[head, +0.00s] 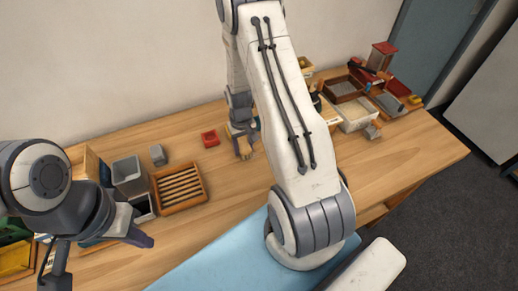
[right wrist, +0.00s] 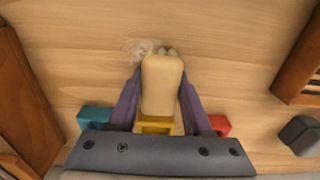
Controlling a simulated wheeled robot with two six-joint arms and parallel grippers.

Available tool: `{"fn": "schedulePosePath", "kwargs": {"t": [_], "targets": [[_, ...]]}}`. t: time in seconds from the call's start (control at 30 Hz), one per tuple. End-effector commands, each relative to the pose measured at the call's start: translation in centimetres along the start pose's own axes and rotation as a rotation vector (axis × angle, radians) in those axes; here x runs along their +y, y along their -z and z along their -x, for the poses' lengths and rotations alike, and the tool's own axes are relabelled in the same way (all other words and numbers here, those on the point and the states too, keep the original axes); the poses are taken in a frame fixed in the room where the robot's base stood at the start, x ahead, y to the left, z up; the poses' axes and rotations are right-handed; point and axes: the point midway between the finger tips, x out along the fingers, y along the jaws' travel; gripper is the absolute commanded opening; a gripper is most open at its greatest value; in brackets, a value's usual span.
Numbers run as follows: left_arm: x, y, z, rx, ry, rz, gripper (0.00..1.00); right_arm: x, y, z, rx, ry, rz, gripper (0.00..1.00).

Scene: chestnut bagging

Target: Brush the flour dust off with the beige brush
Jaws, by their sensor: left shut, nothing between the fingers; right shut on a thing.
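The beige brush (right wrist: 162,82) is between the purple fingers of my right gripper (right wrist: 160,103) in the right wrist view. The gripper is shut on it, and a yellow part shows at the near end of the brush. A pale smear of flour dust (right wrist: 145,48) lies on the wood at the brush's far tip, partly hidden by it. In the head view my right gripper (head: 243,152) is low over the middle of the table with the brush; I cannot make out the dust there. My left gripper (head: 142,240) is shut and empty at the left front.
A wooden tray with slats (head: 205,188), grey bins (head: 128,169) and a grey block (head: 157,155) stand at left. A red item (head: 210,138) lies left of my right gripper. Several boxes (head: 356,113) crowd the back right. Bare wood (head: 395,155) shows at right.

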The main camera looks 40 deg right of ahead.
Motion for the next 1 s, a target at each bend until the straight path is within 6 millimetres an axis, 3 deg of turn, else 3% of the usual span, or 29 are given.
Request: {"fn": "schedulePosePath", "kwargs": {"t": [0.07,0.2,0.7,1.0], "targets": [[0.0,0.0,0.0,0.000,0.000,0.000,0.00,0.0,0.3,0.0,0.001,0.000,0.001,0.00],[0.1,0.1,1.6,0.000,0.000,0.001,0.00,-0.1,0.3,3.1,0.005,0.000,0.002,0.00],[0.4,0.3,5.1,0.000,0.000,0.001,0.00,-0.7,0.3,7.3,0.001,0.000,0.010,0.00],[0.4,0.3,6.0,0.000,0.000,0.000,0.00,-0.8,0.3,8.5,0.000,0.000,0.013,0.00]]}}
